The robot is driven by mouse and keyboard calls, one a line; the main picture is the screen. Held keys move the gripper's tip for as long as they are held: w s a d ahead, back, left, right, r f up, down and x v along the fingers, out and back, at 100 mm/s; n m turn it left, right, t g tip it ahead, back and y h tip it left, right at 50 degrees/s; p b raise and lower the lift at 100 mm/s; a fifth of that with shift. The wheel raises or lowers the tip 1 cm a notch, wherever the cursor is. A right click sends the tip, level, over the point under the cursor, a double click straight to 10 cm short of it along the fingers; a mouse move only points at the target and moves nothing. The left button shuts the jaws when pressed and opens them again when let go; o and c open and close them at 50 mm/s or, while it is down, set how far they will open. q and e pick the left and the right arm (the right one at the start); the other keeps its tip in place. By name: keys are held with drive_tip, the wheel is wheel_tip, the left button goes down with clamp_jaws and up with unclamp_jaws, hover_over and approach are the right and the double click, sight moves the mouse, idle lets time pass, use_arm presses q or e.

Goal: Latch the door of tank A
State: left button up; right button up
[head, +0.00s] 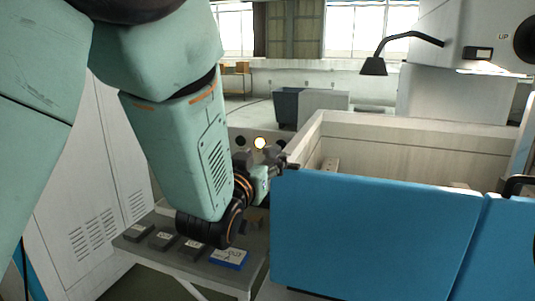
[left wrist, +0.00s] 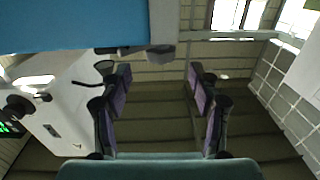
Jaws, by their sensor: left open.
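The blue door (head: 370,235) fronts a pale, open-topped tank (head: 400,135) in the head view and looks closed against it. A blue panel (left wrist: 70,25), likely the same door, fills the upper left of the left wrist view. A grey piece (left wrist: 161,52), perhaps the latch, sits by its end beyond my fingers. My left gripper (head: 275,163) is at the door's upper left corner. In the left wrist view its purple-padded fingers (left wrist: 158,82) are spread with nothing between them. I cannot tell if it touches the door. My right gripper is out of view.
A grey shelf (head: 150,247) with several dark blocks and a blue box (head: 229,259) stands below my left arm. A second blue panel (head: 510,250) adjoins at right. A black lamp (head: 373,66) hangs above.

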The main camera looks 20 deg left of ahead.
sight(266, 151)
use_arm(q)
drive_tip(key=shift+s, duration=0.3)
drive_tip(key=a+m+h+p, duration=0.1)
drive_tip(key=h, duration=0.1)
drive_tip(key=m+h+p, duration=0.1)
drive_tip(key=p, duration=0.1)
drive_tip(key=shift+a+h, duration=0.4)
drive_tip(key=shift+w+d, duration=0.2)
drive_tip(key=shift+w, duration=0.05)
drive_tip(key=x, duration=0.3)
drive_tip(key=p+x, duration=0.1)
drive_tip(key=x, duration=0.1)
drive_tip(key=shift+w+a+f, duration=0.1)
drive_tip(key=shift+w+f, duration=0.05)
drive_tip(key=shift+w, duration=0.3)
drive_tip(key=shift+w+d, duration=0.3)
drive_tip(key=shift+w, duration=0.3)
